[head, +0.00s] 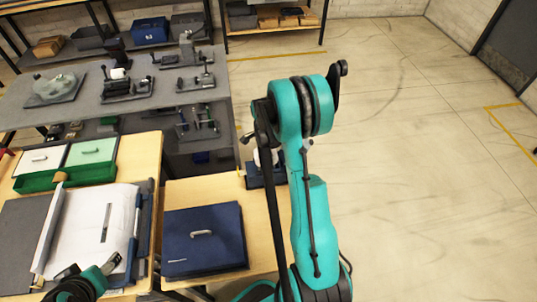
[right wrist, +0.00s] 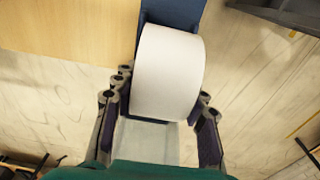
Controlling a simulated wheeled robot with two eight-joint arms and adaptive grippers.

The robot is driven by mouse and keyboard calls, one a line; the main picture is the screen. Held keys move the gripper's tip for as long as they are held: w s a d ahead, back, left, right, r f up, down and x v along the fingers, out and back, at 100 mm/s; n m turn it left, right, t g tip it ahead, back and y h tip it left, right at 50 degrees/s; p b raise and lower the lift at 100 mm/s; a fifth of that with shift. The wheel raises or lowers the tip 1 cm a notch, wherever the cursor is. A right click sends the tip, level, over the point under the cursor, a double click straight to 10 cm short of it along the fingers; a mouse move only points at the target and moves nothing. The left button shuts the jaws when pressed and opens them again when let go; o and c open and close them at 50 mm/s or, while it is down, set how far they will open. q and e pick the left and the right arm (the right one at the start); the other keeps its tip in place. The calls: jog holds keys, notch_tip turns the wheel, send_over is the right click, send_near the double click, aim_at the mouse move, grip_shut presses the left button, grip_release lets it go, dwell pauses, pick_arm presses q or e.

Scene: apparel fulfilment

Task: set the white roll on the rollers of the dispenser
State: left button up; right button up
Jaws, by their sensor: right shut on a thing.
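The white roll (right wrist: 168,72) fills the middle of the right wrist view, between the two fingers of my right gripper (right wrist: 163,98), which is shut on it. The dark blue dispenser (right wrist: 175,11) shows just past the roll's far end; its rollers are hidden, and I cannot tell whether the roll touches it. In the head view a small part of the roll (head: 262,157) shows above the blue dispenser (head: 258,180), at the table's edge behind my teal arm. My right gripper is mostly hidden there. My left gripper (head: 92,270) is low at the left, over the white sheet's edge.
A dark blue case (head: 204,240) lies on the wooden table (head: 195,189) left of my right arm. A green box (head: 92,165) and a white sheet (head: 88,222) are farther left. A grey bench (head: 140,107) with several devices stands behind. The floor at right is clear.

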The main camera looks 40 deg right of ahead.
jog(key=o, duration=2)
jog(key=shift+r, duration=0.1)
jog(key=shift+r+p, duration=2)
jog(key=shift+r, duration=1.45)
